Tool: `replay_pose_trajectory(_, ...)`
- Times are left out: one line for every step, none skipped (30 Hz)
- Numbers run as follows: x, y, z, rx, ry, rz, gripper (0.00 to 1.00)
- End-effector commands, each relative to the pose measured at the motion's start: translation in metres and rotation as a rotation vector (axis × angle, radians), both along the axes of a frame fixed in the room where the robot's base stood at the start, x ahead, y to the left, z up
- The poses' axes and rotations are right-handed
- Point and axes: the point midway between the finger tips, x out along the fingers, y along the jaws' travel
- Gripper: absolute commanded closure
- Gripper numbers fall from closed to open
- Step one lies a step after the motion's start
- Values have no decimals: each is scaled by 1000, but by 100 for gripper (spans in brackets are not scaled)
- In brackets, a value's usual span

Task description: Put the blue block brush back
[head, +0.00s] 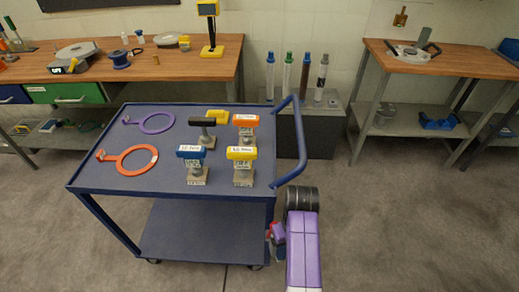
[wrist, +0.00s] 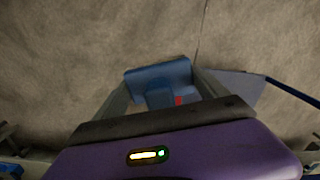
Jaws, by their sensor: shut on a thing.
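My gripper (head: 272,234) hangs low beside the right end of the blue cart, below its top. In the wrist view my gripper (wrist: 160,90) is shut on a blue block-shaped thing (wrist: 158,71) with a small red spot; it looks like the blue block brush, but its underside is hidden. In the head view only small red and blue patches show at the gripper.
The cart's curved handle (head: 300,150) rises above my gripper. Workbenches stand behind. The floor at right is clear.

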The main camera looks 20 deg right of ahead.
Motion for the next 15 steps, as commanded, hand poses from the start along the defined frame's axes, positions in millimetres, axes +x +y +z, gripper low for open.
replay_pose_trajectory(6,-1,-2,0,-4,-2,90)
replay_pose_trajectory(9,-1,2,0,-5,-2,90)
replay_pose_trajectory(12,-2,6,-1,-5,-2,90)
replay_pose_trajectory(14,-2,9,-2,-4,-2,90)
replay_pose_trajectory(15,-2,11,-2,-4,-2,90)
replay_pose_trajectory(18,-3,15,-3,-4,-2,90)
replay_pose_trajectory(20,-3,18,-4,-5,-2,90)
replay_pose_trajectory(21,-4,20,-5,-5,-3,90)
replay_pose_trajectory(23,-4,23,-6,-5,-3,90)
replay_pose_trajectory(24,-5,25,-7,-5,-4,90)
replay_pose_trajectory(26,-5,28,-8,-5,-4,90)
replay_pose_trajectory(28,-7,31,-11,-6,-5,90)
replay_pose_trajectory(29,-7,33,-12,-5,-6,90)
replay_pose_trajectory(30,-8,35,-13,-5,-7,90)
replay_pose_trajectory(33,-9,39,-14,-7,-10,90)
